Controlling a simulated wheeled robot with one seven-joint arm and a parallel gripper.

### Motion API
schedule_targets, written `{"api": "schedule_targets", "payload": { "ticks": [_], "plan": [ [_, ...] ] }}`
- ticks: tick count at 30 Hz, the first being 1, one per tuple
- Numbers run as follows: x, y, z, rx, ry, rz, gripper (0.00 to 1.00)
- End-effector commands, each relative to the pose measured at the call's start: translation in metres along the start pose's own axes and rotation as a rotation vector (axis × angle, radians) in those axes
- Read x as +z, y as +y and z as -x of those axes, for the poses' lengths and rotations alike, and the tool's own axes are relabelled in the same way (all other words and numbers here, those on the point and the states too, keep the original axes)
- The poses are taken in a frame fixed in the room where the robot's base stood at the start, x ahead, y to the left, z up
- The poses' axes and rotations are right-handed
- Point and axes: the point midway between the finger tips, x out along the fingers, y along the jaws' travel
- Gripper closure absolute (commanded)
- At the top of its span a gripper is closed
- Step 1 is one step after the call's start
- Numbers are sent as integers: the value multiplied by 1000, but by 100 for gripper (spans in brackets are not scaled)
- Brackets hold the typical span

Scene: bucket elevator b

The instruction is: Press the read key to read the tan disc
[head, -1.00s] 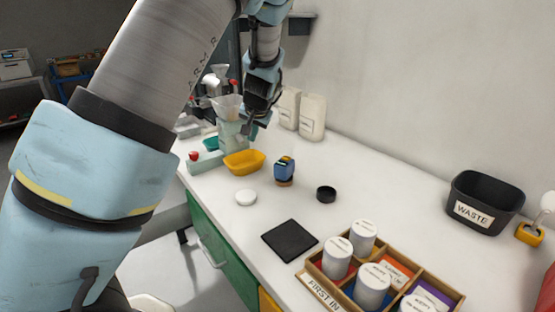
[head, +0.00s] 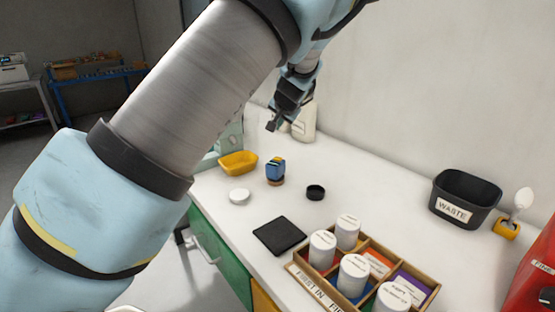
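A small blue device with a yellow patch (head: 275,167) stands upright on the white counter. A flat tan-brown disc (head: 277,183) shows at its foot; the device seems to sit on it, and most of the disc is hidden. The read key is too small to make out. My gripper (head: 273,124) is in the air beyond and above the device, apart from it, in front of the pale containers by the wall. Its dark fingers are small, and I cannot tell whether they are open. I see nothing held.
A yellow tray (head: 238,163), white disc (head: 239,197), black round cap (head: 316,192) and black mat (head: 279,236) lie around the device. A wooden rack (head: 300,271) with white jars is in front. A waste bin (head: 466,193) stands right. My arm hides the back left.

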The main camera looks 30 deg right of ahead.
Motion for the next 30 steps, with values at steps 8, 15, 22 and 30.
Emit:
{"api": "schedule_targets", "payload": {
  "ticks": [8,15,22,30],
  "plan": [
    [16,15,-21,0,-3,0,100],
    [34,32,-45,0,-3,0,100],
    [43,42,-58,0,-1,1,100],
    [43,43,-59,0,-1,1,100]
  ]
}}
